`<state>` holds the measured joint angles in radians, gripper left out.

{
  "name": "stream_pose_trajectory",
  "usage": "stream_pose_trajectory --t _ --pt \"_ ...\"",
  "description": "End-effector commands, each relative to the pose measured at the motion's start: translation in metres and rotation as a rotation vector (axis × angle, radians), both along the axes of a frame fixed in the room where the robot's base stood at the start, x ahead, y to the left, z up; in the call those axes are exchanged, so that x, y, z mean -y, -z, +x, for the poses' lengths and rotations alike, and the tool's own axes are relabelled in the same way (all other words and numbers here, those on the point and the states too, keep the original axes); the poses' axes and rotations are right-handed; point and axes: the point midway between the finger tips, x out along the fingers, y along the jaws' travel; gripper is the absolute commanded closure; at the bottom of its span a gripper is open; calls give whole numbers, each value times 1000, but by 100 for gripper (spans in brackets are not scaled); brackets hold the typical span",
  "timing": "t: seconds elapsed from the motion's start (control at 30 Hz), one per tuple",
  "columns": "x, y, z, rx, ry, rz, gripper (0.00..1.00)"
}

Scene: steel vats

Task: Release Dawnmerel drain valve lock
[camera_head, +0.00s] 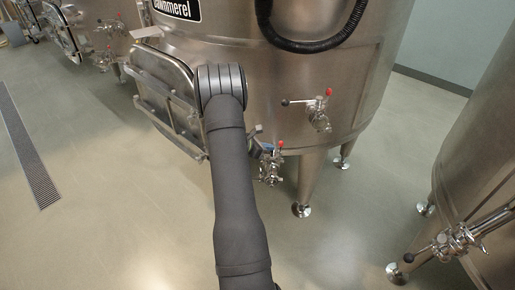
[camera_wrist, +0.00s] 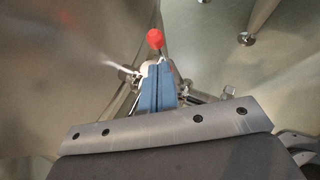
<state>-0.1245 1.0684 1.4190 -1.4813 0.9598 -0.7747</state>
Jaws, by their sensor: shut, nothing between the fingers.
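The Dawnmerel vat (camera_head: 290,70) is a large steel tank with its name label near the top. A lower valve (camera_head: 270,170), low on its wall, has a small red knob (camera_head: 281,144). My gripper (camera_head: 267,148) is beside this valve, mostly hidden by my own arm, with a bit of blue finger showing. In the wrist view my blue fingers (camera_wrist: 158,72) are shut together and empty. A red knob (camera_wrist: 155,39) on a thin stem shows just beyond their tips. I cannot tell whether they touch it. The valve's metal body (camera_wrist: 132,76) is partly hidden behind the fingers.
A second valve (camera_head: 319,115) with a red knob and black-knobbed handle sits higher on the vat. A hatch door (camera_head: 165,95) stands left of my arm. A vat leg (camera_head: 310,185) is right of the lower valve. Another vat (camera_head: 485,150) is at right. Open floor lies left.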

Motion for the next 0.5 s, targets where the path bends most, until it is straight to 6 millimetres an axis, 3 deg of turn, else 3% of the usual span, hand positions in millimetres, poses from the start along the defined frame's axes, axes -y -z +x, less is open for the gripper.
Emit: stream_pose_trajectory --t 0.2,0.5 --pt "19 0 9 0 1 1 100" --pt "21 -1 11 0 0 0 100"
